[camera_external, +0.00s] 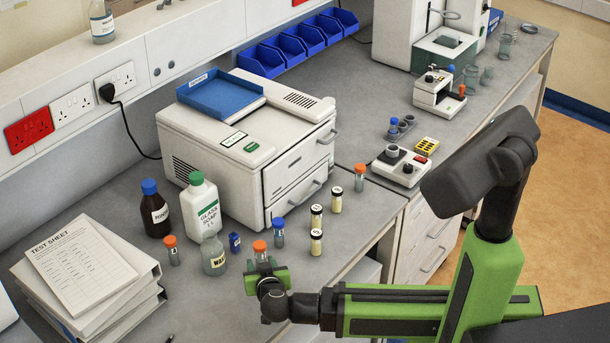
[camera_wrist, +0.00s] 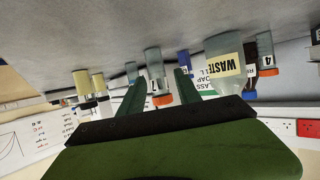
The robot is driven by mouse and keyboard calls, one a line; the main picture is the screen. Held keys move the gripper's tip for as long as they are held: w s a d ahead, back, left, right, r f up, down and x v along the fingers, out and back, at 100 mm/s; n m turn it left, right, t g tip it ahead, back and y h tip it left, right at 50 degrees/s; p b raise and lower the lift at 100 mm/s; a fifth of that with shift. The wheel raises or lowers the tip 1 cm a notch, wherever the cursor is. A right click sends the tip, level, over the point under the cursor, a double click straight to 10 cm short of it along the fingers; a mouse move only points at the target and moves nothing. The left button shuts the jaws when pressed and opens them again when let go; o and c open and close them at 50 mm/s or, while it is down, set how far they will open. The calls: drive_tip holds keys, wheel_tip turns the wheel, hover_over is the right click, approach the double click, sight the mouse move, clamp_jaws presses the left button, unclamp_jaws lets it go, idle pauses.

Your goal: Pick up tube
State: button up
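Several tubes stand upright on the grey bench. An orange-capped tube (camera_external: 260,248) is just beyond my gripper (camera_external: 268,270); its lower part is hidden in the outside view. The wrist view is upside down. There, this tube (camera_wrist: 154,62) shows in the gap between the two green fingers of my gripper (camera_wrist: 160,78), with room on both sides. My gripper is open and empty. I cannot tell whether the tube is between the fingertips or just past them. A blue-capped tube (camera_external: 279,238) stands behind it. Other orange-capped tubes stand at left (camera_external: 173,252) and right (camera_external: 360,177).
A WASTE bottle (camera_external: 213,256) and small blue bottle (camera_external: 235,242) stand left of my gripper. A soap bottle (camera_external: 204,208) and brown bottle (camera_external: 154,210) are behind. Yellowish vials (camera_external: 316,242) stand right. A white machine (camera_external: 245,150) blocks the back; binders (camera_external: 90,270) lie left.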

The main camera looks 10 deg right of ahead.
sight(256, 257)
drive_tip(key=b+x, duration=0.3)
drive_tip(key=x, duration=0.4)
drive_tip(key=shift+a+f, duration=0.1)
drive_tip(key=shift+w, duration=0.25)
clamp_jaws()
